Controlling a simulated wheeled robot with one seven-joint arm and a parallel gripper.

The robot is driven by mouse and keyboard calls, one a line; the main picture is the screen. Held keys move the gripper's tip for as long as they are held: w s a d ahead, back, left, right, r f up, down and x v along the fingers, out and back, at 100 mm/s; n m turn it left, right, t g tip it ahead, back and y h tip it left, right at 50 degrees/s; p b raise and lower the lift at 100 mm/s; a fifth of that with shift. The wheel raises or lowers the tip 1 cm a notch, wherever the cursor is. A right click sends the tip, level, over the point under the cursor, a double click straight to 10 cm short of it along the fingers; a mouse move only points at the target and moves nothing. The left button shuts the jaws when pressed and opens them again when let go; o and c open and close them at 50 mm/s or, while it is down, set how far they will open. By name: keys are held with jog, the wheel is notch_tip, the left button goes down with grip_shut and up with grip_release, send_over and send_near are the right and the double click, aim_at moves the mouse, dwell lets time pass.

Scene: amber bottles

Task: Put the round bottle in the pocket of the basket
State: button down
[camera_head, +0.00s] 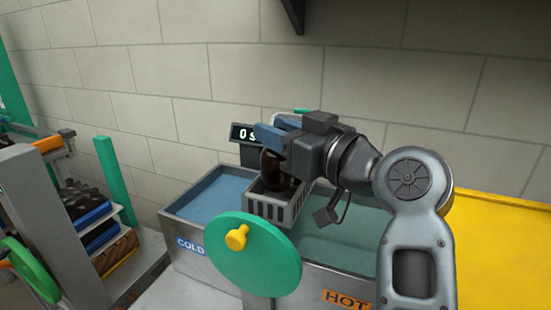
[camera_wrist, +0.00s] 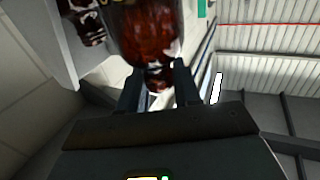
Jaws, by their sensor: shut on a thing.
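My gripper (camera_head: 272,134) is at the top of the basket, with its blue fingers pointing left in the head view. It is shut on a dark amber bottle (camera_head: 270,160), which hangs below the fingers at the basket's opening. In the wrist view the fingers (camera_wrist: 157,80) close on the bottle's narrow neck, and its glossy red-brown body (camera_wrist: 148,30) fills the top. The grey slotted basket (camera_head: 266,208) is partly hidden by a green wheel. Whether the bottle's base touches the basket floor is hidden. Another dark glossy item (camera_wrist: 85,20) shows beside the bottle in the wrist view.
The basket is by a bath marked COLD (camera_head: 190,245) and a bath marked HOT (camera_head: 345,298). The green wheel (camera_head: 255,262) with a yellow knob stands in front. A display (camera_head: 243,133) is behind. A loaded rack (camera_head: 95,215) stands left; a yellow surface (camera_head: 500,235) lies right.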

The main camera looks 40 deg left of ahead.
aim_at(278, 159)
jog(key=shift+s+a+f, duration=0.15)
jog(key=shift+a+f, duration=0.05)
jog(key=shift+f, duration=0.25)
jog(key=shift+f+b, duration=0.9)
jog(key=shift+f, duration=0.8)
jog(key=shift+f, duration=0.2)
jog(key=c, duration=0.8)
grip_release()
jog(key=shift+r, duration=0.2)
jog(key=shift+d+f, duration=0.1)
jog(key=shift+d, duration=0.25)
jog(key=b+v, duration=0.2)
jog(key=v, duration=0.9)
jog(key=shift+s+d+b, duration=0.15)
jog(key=shift+b, duration=0.15)
